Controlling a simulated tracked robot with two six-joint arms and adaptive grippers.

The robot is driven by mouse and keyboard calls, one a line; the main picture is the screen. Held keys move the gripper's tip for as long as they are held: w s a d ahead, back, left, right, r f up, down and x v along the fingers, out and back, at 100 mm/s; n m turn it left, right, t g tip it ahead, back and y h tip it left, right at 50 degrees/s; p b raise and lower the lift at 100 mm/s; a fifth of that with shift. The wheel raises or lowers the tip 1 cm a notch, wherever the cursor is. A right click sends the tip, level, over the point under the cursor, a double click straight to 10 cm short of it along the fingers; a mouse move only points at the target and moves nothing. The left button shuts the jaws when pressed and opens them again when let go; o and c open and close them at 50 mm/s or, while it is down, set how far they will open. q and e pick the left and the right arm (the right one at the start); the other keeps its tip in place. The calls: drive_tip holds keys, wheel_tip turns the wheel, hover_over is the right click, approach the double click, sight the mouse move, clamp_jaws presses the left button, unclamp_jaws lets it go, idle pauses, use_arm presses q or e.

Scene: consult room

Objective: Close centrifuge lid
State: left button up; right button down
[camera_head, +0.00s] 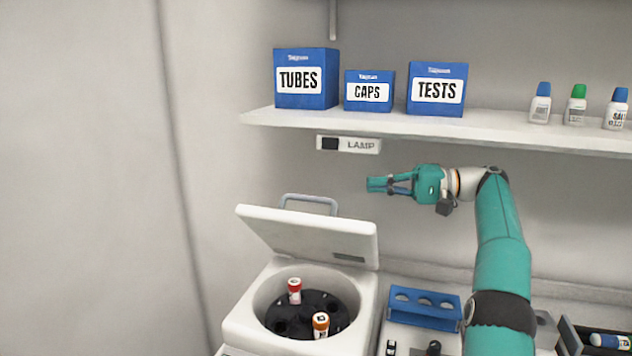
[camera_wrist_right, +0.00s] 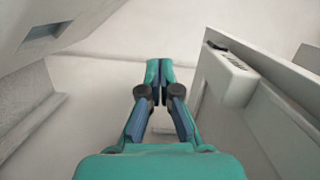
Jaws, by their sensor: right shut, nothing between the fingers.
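The white centrifuge (camera_head: 240,325) stands at the bottom centre of the head view. Its lid (camera_head: 300,236) is raised and leans back, with a grey handle (camera_head: 309,202) at its top edge. Inside, the dark rotor holds a red-capped tube (camera_head: 295,291) and an orange-capped tube (camera_head: 320,324). My right gripper (camera_head: 370,184) is shut and empty, above and to the right of the lid, apart from it and pointing left. In the right wrist view its fingertips (camera_wrist_right: 159,66) meet. My left gripper is not in view.
A shelf (camera_head: 400,127) above carries blue boxes and several small bottles. A lamp switch panel (camera_head: 349,145) is under its edge, close above my right gripper. A blue rack (camera_head: 424,308) stands right of the centrifuge. The wall to the left is bare.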

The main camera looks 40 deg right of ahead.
drive_tip(key=shift+g+y, duration=0.3)
drive_tip(key=shift+y, duration=0.1)
drive_tip(key=shift+w+a+f+b, duration=0.1)
drive_tip(key=shift+w+a+b, duration=0.55)
drive_tip(key=shift+a, duration=1)
drive_tip(key=shift+w+a+f+b, duration=0.15)
drive_tip(key=shift+w+a+b, duration=0.25)
drive_tip(key=shift+w+a, duration=0.95)
drive_tip(key=shift+w+a+f+b, duration=0.1)
drive_tip(key=shift+w+a+b, duration=0.4)
drive_tip(key=shift+a, duration=1.45)
drive_tip(key=shift+s, duration=0.1)
